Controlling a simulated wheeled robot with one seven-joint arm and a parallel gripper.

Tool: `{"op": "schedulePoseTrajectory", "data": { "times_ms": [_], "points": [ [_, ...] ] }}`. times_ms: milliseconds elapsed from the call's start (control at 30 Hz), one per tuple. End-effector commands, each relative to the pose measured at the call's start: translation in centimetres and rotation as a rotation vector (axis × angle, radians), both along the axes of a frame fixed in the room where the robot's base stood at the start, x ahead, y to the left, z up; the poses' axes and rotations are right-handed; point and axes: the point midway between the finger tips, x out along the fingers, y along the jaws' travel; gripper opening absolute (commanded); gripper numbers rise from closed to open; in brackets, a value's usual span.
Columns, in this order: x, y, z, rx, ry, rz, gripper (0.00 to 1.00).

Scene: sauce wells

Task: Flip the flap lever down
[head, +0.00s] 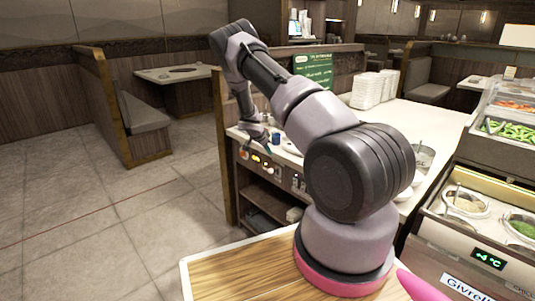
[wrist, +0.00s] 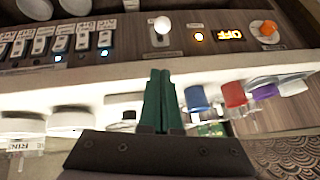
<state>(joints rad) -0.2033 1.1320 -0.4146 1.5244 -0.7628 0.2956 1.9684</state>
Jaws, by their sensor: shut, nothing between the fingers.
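A white round-ended lever (wrist: 161,27) stands on the dark front panel (wrist: 120,45) in the wrist view, just beyond my fingertips. It looks like the flap lever, though I cannot read its label. My gripper (wrist: 160,72) is shut and empty, with its dark green fingers together. The fingertips appear apart from the lever, over the pale counter edge. In the head view my gripper (head: 266,146) is small and partly hidden, near the counter's front edge above the panel (head: 262,166).
Several labelled switches (wrist: 60,40) line the panel to the lever's left. A lit display (wrist: 230,34) and an orange knob (wrist: 267,29) are to its right. Blue (wrist: 196,98) and red (wrist: 233,94) capped items stand near the fingers. Open floor (head: 110,220) lies left of the counter.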

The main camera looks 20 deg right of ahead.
Motion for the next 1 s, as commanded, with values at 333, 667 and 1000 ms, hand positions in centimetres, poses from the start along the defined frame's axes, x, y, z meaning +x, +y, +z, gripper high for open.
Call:
{"op": "schedulePoseTrajectory", "data": {
  "times_ms": [333,667,1000],
  "points": [
    [2.3,-3.8,-6.2,0.0,0.001,-0.003,0.0],
    [2.7,-2.5,-9.5,0.0,-0.001,0.001,0.0],
    [2.7,-2.5,-9.6,0.0,0.0,-0.001,0.0]
  ]
}}
